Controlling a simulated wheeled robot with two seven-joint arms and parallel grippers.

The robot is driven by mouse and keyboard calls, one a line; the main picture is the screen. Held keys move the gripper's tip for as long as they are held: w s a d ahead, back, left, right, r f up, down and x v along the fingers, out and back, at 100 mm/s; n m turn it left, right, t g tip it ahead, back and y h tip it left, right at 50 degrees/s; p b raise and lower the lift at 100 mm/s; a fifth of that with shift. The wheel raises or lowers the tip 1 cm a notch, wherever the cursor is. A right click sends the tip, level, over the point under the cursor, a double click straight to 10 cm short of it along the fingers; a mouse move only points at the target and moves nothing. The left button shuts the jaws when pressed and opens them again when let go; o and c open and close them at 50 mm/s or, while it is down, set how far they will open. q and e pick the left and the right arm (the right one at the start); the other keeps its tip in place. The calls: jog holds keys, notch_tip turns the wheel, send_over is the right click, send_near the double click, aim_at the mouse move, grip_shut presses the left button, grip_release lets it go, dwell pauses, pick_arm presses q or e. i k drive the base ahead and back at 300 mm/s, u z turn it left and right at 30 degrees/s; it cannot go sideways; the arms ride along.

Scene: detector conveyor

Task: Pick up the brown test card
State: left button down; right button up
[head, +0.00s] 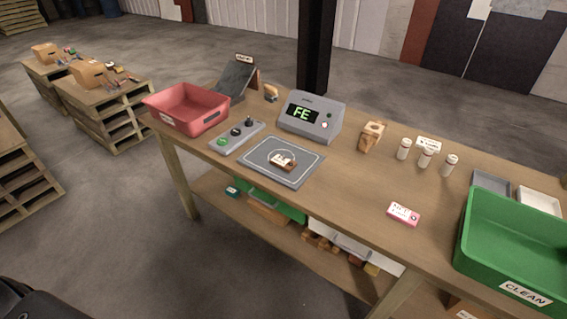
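A small brown and white piece (283,161) lies on the grey pad (258,172) with a white outline, near the middle of the wooden table. It may be the brown test card, but it is too small to tell for sure. A pink-edged white card (404,214) lies alone on the table further right. Neither of my grippers is in the head view.
A grey detector box (311,118) showing "FE" stands behind the pad, with a button panel (237,137) and a red bin (187,109) to the left.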

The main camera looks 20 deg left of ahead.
aim_at(286, 164)
jog(key=u, duration=0.4)
jog(key=i, duration=0.9)
jog(key=z, duration=0.25)
